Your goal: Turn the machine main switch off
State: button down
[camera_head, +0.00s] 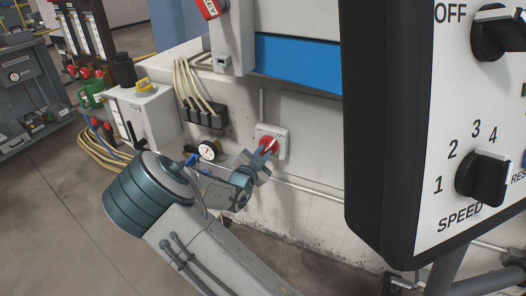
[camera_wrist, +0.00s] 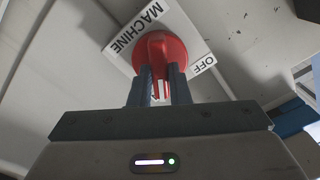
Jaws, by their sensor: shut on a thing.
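The machine main switch is a red rotary knob (camera_wrist: 157,50) on a white square plate marked MACHINE and OFF in the wrist view. In the head view the red switch (camera_head: 269,144) sits on its plate (camera_head: 282,137) on the pale machine wall. My gripper (camera_wrist: 159,80) is shut on the red knob, one finger on each side of its raised handle. In the head view my gripper (camera_head: 264,153) reaches the switch from the lower left. The fingers cover part of the plate's lettering, and the exact knob angle is hard to tell.
A large control panel (camera_head: 432,130) with SPEED and OFF knobs fills the right side, close to the camera. Open floor lies at lower left.

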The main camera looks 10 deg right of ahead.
jog(key=n+p, duration=0.2)
jog(key=n, duration=0.2)
jog(key=shift+r+p, duration=0.2)
jog(key=shift+p, duration=0.2)
jog(key=n+p, duration=0.2)
jog(key=n, duration=0.2)
jog(key=shift+a, duration=0.1)
jog(key=n+p, duration=0.2)
jog(key=n, duration=0.2)
jog(key=shift+f+n, duration=0.1)
jog(key=shift+n, duration=0.2)
jog(key=shift+w+a+f+n+p, duration=0.1)
jog(key=shift+n+p, duration=0.65)
jog(key=shift+n, duration=0.85)
jog(key=c, duration=1.4)
grip_release()
jog(key=shift+o, duration=0.2)
jog(key=p+v, duration=0.1)
jog(key=v, duration=1.3)
